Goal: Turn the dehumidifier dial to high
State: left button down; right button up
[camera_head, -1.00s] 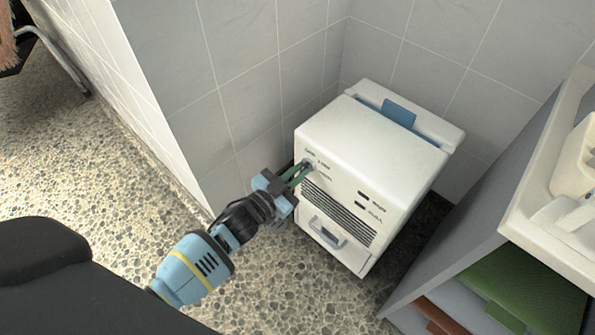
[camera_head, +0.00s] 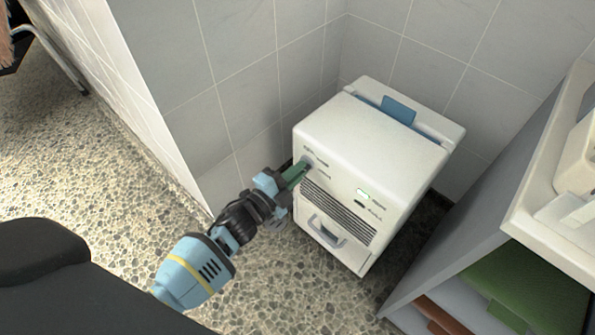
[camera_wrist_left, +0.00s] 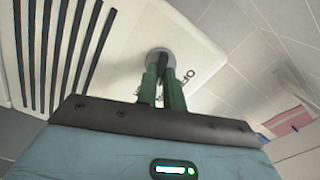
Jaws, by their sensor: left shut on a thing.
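The white dehumidifier (camera_head: 375,145) stands on the floor in the tiled corner. Its round grey dial (camera_wrist_left: 161,56) is at the upper left of its front panel, beside printed labels. My left gripper (camera_head: 302,168) reaches the dial from the front, and its green fingers (camera_wrist_left: 162,85) are shut on it. The fingers cover much of the dial, so its exact setting cannot be read. A small indicator on the front panel (camera_head: 363,194) glows green-white; the one below it is dark. My right gripper is not in view.
Tiled walls (camera_head: 240,80) stand close behind and left of the dehumidifier. A grey shelf unit (camera_head: 450,265) with a green folded towel (camera_head: 525,290) is at the right. Speckled floor (camera_head: 90,160) is open at the left.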

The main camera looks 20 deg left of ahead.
pick_arm(q)
jog(key=m, duration=0.4)
jog(key=shift+f+b, duration=0.1)
jog(key=shift+b, duration=0.3)
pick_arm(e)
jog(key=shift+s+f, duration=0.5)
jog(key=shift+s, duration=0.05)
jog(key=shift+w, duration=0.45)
pick_arm(q)
jog(key=c, duration=1.6)
grip_release()
jog(key=shift+o, duration=0.4)
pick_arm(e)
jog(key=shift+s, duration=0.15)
pick_arm(q)
jog(key=shift+s, duration=0.1)
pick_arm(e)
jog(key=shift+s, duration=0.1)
